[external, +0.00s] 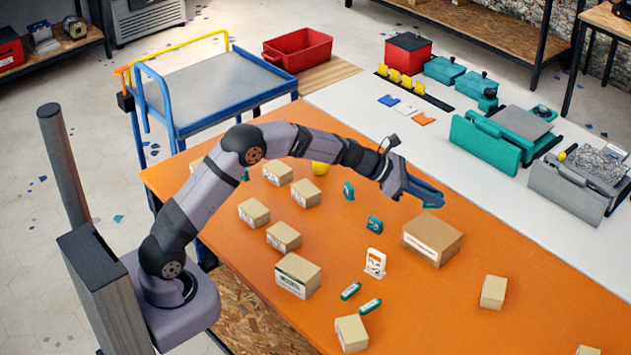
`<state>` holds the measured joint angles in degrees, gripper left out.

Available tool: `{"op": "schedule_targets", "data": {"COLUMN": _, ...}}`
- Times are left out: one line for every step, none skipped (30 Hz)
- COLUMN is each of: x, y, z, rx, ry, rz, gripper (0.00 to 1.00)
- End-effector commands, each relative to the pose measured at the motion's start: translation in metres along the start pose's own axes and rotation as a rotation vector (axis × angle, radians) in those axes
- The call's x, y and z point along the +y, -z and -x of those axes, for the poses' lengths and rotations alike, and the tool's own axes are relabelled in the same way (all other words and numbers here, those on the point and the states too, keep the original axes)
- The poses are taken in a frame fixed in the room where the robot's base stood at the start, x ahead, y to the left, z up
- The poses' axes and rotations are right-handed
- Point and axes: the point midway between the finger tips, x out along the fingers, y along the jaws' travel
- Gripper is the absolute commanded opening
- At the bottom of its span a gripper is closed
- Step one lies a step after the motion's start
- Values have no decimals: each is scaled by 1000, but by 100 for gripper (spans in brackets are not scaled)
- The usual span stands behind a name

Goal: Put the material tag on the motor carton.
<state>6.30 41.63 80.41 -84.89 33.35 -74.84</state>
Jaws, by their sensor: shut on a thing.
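My gripper (432,197) is at the end of my outstretched arm, above the orange table. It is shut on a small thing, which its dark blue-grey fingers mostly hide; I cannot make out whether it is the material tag. Just below the gripper in the picture is a large brown carton (431,240) with a white label on its front side. It is the largest carton on the table, but I cannot read which one is the motor carton. The gripper appears above the carton's back edge, apart from it.
Several smaller cartons (298,275) stand on the orange table (430,310). A white card (375,263), teal pieces (374,224), and a yellow ball (320,168) are among them. Teal cases (485,143), a grey case (570,190) and flat coloured tags (405,108) lie on the white surface behind.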

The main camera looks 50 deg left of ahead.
Motion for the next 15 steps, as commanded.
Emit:
{"op": "schedule_targets", "data": {"x": 0, "y": 0, "z": 0, "rx": 0, "ry": -2, "rz": 1, "gripper": 0}}
{"op": "schedule_targets", "data": {"x": 0, "y": 0, "z": 0, "rx": 0, "ry": -2, "rz": 1, "gripper": 0}}
{"op": "schedule_targets", "data": {"x": 0, "y": 2, "z": -1, "rx": 1, "ry": -2, "rz": 1, "gripper": 0}}
{"op": "schedule_targets", "data": {"x": -1, "y": 4, "z": -2, "rx": 1, "ry": -1, "rz": 1, "gripper": 0}}
{"op": "schedule_targets", "data": {"x": -1, "y": 6, "z": -4, "rx": 1, "ry": -1, "rz": 1, "gripper": 0}}
{"op": "schedule_targets", "data": {"x": -1, "y": 10, "z": -6, "rx": 2, "ry": -1, "rz": 2, "gripper": 0}}
{"op": "schedule_targets", "data": {"x": -1, "y": 14, "z": -8, "rx": 2, "ry": 0, "rz": 2, "gripper": 0}}
{"op": "schedule_targets", "data": {"x": -1, "y": 18, "z": -10, "rx": 3, "ry": 0, "rz": 3, "gripper": 0}}
{"op": "schedule_targets", "data": {"x": -1, "y": 24, "z": -13, "rx": 3, "ry": 0, "rz": 2, "gripper": 0}}
{"op": "schedule_targets", "data": {"x": -1, "y": 28, "z": -15, "rx": 3, "ry": 0, "rz": 3, "gripper": 0}}
{"op": "schedule_targets", "data": {"x": -1, "y": 32, "z": -18, "rx": 3, "ry": 1, "rz": 2, "gripper": 0}}
{"op": "schedule_targets", "data": {"x": -1, "y": 38, "z": -21, "rx": 3, "ry": 1, "rz": 2, "gripper": 0}}
{"op": "schedule_targets", "data": {"x": -1, "y": 41, "z": -23, "rx": 3, "ry": 1, "rz": 2, "gripper": 0}}
{"op": "schedule_targets", "data": {"x": -1, "y": 44, "z": -24, "rx": 2, "ry": 0, "rz": 2, "gripper": 0}}
{"op": "schedule_targets", "data": {"x": -1, "y": 48, "z": -26, "rx": 3, "ry": 0, "rz": 1, "gripper": 0}}
